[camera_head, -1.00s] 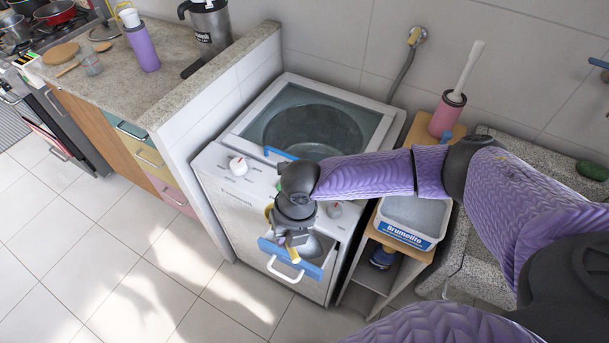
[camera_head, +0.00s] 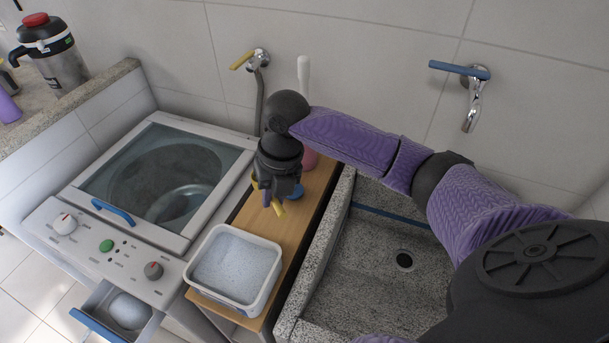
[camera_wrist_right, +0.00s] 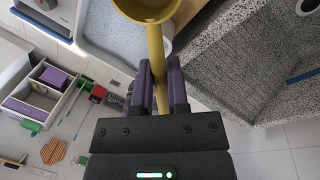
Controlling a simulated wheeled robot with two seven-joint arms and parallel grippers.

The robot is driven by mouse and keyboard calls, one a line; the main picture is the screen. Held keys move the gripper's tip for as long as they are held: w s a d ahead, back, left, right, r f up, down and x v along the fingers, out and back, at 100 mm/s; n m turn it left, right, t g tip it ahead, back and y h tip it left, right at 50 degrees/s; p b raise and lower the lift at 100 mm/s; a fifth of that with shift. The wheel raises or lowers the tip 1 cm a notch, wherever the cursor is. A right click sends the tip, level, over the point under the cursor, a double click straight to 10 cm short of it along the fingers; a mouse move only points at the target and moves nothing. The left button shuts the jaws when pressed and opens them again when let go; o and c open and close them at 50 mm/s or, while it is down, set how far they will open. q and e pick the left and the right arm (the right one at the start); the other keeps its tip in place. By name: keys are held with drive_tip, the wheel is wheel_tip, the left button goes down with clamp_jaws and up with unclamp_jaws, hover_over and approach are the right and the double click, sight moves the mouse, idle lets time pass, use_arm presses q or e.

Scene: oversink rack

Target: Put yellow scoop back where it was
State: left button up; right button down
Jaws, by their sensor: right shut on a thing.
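My right gripper (camera_head: 273,197) is shut on the handle of the yellow scoop (camera_head: 278,208). It points down over the wooden shelf top, just behind the white tub (camera_head: 268,296) of pale powder. In the right wrist view the scoop's round bowl (camera_wrist_right: 148,8) is partly cut off at the top, and its handle runs between the fingers (camera_wrist_right: 157,75). The tub shows there behind the scoop. Most of the scoop is hidden by the gripper in the head view. My left gripper is not in view.
The washing machine (camera_head: 150,250) stands left, its detergent drawer (camera_head: 95,325) open with white powder inside. A pink brush holder (camera_head: 309,160) stands behind my gripper. The stone sink (camera_head: 350,285) is to the right. The wooden top (camera_head: 262,225) has bare room behind the tub.

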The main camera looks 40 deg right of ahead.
drive_tip(key=f+b, duration=0.1)
drive_tip(key=f, duration=0.3)
drive_tip(key=f+b, duration=0.1)
drive_tip(key=f, duration=0.4)
drive_tip(key=shift+s+a+f+b, duration=0.1)
drive_tip(key=shift+a+f+b, duration=0.1)
drive_tip(key=shift+f+b, duration=0.15)
drive_tip(key=shift+f, duration=0.15)
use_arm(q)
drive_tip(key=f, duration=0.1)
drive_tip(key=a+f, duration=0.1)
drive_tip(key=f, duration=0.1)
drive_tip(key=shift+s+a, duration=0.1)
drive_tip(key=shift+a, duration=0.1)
